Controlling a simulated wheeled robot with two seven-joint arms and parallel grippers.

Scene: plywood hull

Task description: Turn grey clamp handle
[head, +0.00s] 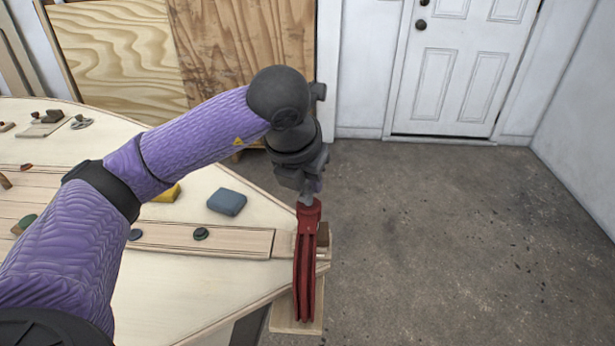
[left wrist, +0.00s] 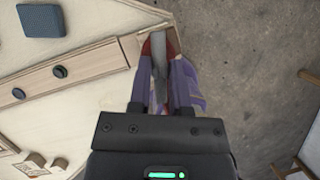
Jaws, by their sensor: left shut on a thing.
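The grey clamp handle (head: 306,199) is a short grey piece at the top of a red clamp (head: 305,262) on the right tip of the plywood hull. My left gripper (head: 310,187) reaches down onto it from above and hides much of it. In the left wrist view the handle (left wrist: 159,66) lies between the two fingers of my left gripper (left wrist: 162,78), which are shut on it. A little of the red clamp (left wrist: 147,48) shows around it there. My right gripper is in neither view.
A blue-grey block (head: 227,202) and a yellow block (head: 167,194) lie on the hull (head: 160,300). Dark knobs (head: 201,233) sit along a wooden strip leading to the clamp. Open concrete floor (head: 440,240) lies to the right, with a white door (head: 463,70) behind.

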